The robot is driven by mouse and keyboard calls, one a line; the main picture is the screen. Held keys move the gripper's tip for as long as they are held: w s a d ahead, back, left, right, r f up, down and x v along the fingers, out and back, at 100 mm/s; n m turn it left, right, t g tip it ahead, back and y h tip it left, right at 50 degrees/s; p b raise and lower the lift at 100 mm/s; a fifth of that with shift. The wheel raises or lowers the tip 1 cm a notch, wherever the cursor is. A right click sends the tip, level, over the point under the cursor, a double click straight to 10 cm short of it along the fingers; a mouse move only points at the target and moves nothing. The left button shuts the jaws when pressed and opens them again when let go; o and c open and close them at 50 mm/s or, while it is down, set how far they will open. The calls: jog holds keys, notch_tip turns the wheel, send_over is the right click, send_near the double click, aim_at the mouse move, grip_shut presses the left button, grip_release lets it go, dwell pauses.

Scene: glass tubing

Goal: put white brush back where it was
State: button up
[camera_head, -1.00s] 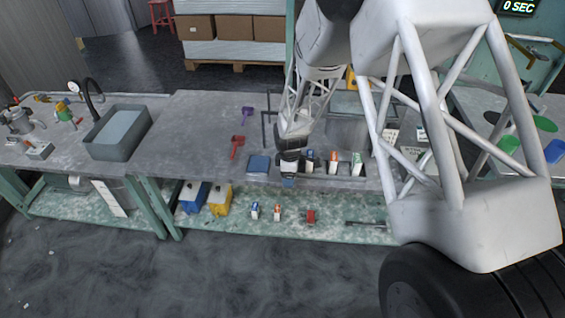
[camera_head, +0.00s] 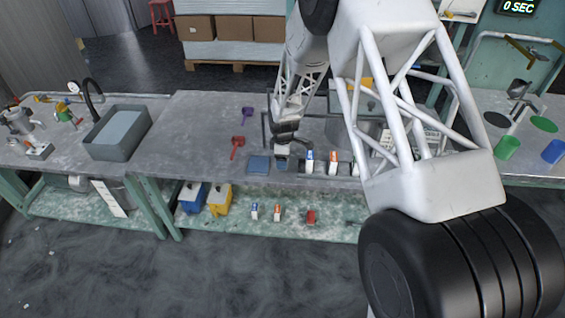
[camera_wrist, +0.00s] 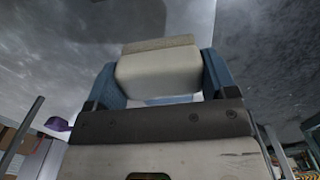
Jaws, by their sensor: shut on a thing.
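My gripper (camera_head: 283,163) is above the work bench near its front edge, between a blue square item and a row of small cartons. In the wrist view my gripper (camera_wrist: 163,85) has its two blue fingers on either side of a whitish block with a beige-grey strip along its top, apparently the white brush (camera_wrist: 158,72). The fingers are shut on it.
The blue square item (camera_head: 258,165) lies just left of my gripper. White cartons with blue (camera_head: 310,162) and orange (camera_head: 332,163) tops stand close on the right. A red scoop (camera_head: 237,147) and purple scoop (camera_head: 247,114) lie left. The left-middle bench (camera_head: 190,135) is clear.

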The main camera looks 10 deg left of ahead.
jog(key=shift+w, duration=0.1)
jog(key=shift+w+a, duration=0.1)
jog(key=shift+w, duration=0.1)
jog(key=shift+w+f, duration=0.1)
jog(key=shift+f, duration=1.7)
jog(key=shift+f, duration=0.15)
jog(key=o, duration=0.9)
notch_tip(320, 180, up, 12)
jog(key=shift+r, duration=0.15)
